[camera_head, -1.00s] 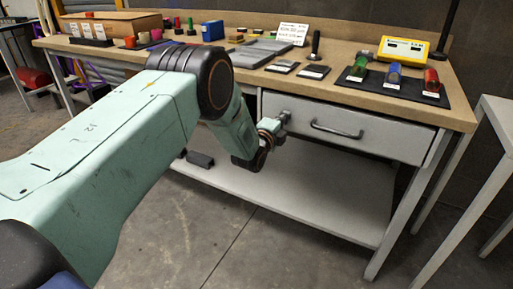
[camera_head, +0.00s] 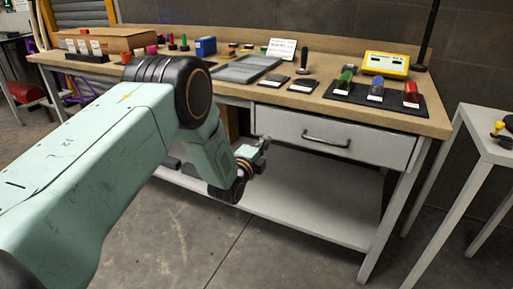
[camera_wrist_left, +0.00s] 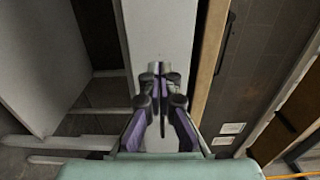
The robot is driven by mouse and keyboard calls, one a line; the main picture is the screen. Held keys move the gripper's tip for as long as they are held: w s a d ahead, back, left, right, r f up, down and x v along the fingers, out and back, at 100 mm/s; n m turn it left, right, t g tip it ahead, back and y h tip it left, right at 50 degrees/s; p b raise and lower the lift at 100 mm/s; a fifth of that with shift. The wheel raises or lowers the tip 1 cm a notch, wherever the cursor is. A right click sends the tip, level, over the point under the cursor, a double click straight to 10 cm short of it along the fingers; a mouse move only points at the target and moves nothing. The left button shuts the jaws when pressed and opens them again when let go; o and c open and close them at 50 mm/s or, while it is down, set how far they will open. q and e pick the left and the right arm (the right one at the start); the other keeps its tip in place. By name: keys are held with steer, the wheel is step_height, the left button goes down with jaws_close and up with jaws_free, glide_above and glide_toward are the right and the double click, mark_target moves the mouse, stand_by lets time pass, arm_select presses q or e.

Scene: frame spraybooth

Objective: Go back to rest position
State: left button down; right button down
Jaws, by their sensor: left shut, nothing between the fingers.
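My left gripper (camera_head: 262,146) is at the end of my pale green arm, in front of the workbench and left of the drawer handle. It is below the tabletop and apart from the handle. In the left wrist view the gripper (camera_wrist_left: 158,72) shows its two fingers together, shut and empty. The drawer (camera_head: 335,136) of the bench is closed, with a dark handle (camera_head: 326,139). My right gripper is in neither view.
The wooden workbench top (camera_head: 420,122) holds a black mat (camera_head: 350,93) with green, blue and red items, a yellow device (camera_head: 387,63) and a cardboard box (camera_head: 105,40). A lower shelf (camera_head: 320,215) lies under the drawer. A grey table (camera_head: 492,148) stands at right. The floor in front is clear.

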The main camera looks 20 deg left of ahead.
arm_select(q)
steer(key=s+p, duration=0.1)
steer(key=s, duration=0.3)
steer(key=shift+s+f, duration=0.1)
steer(key=shift+s, duration=0.15)
steer(key=s+d+f+n+g, duration=0.2)
steer(key=s+f+n+g, duration=0.6)
steer(key=s+f+n, duration=0.65)
steer(key=s+d+f+n+g+p, duration=0.1)
steer(key=s+g, duration=0.4)
steer(key=s, duration=1.1)
steer(key=s+d+f+n+g+p, duration=0.1)
steer(key=s+g, duration=0.4)
steer(key=s, duration=1.2)
steer(key=shift+s+d+f+n+y, duration=0.25)
steer(key=shift+f+n, duration=0.35)
steer(key=shift+n, duration=0.55)
steer(key=shift+a, duration=0.1)
